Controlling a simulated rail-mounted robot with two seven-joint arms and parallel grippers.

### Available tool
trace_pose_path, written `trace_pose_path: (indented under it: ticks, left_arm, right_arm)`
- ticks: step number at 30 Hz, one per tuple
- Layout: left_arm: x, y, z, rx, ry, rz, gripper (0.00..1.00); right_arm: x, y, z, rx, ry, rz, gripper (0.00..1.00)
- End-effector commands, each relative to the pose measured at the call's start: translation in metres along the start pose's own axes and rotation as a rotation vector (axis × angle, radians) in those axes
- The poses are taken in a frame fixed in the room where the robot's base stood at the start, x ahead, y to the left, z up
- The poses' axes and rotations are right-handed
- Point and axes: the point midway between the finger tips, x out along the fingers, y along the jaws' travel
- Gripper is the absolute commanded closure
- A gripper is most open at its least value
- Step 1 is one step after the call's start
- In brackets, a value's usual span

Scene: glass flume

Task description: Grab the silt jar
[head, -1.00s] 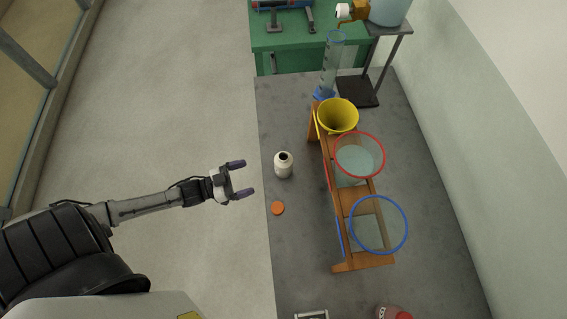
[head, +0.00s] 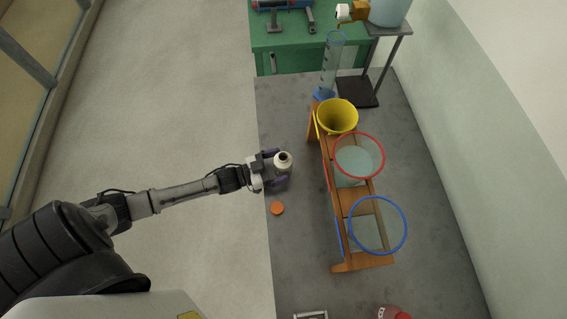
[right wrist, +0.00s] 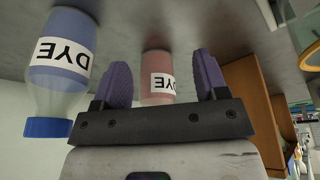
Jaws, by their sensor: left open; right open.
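The silt jar appears to be the small cream jar (head: 284,160) with a dark open mouth, upright near the grey bench's left edge. My left gripper (head: 277,169) is at the jar, its open fingers on either side of the body. I cannot tell whether either finger touches it. An orange disc, perhaps its lid (head: 278,208), lies flat on the bench just below. My right gripper (right wrist: 163,80) is open in the right wrist view. A pink bottle marked DYE (right wrist: 158,80) shows between its fingers, apparently beyond them and not held.
A wooden rack (head: 349,202) with yellow, red and blue-rimmed vessels stands right of the jar. A tall measuring cylinder (head: 330,65) stands behind it. A blue DYE bottle (right wrist: 62,65) is left of my right gripper.

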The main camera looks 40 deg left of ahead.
Motion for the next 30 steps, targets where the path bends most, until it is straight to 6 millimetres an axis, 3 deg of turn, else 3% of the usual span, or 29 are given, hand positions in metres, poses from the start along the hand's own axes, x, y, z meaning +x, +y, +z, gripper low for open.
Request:
trace_pose_path:
  ticks: [11, 30]
  left_arm:
    - [0.0080, 0.0002, 0.0000, 0.000, 0.000, 0.000, 0.10]
    - [0.0078, 0.0000, -0.0004, 0.001, 0.001, 0.000, 0.70]
  right_arm:
    - [-0.0001, -0.0004, -0.0002, 0.001, 0.000, -0.001, 0.33]
    - [-0.0003, -0.0003, -0.0004, 0.001, 0.001, -0.001, 0.33]
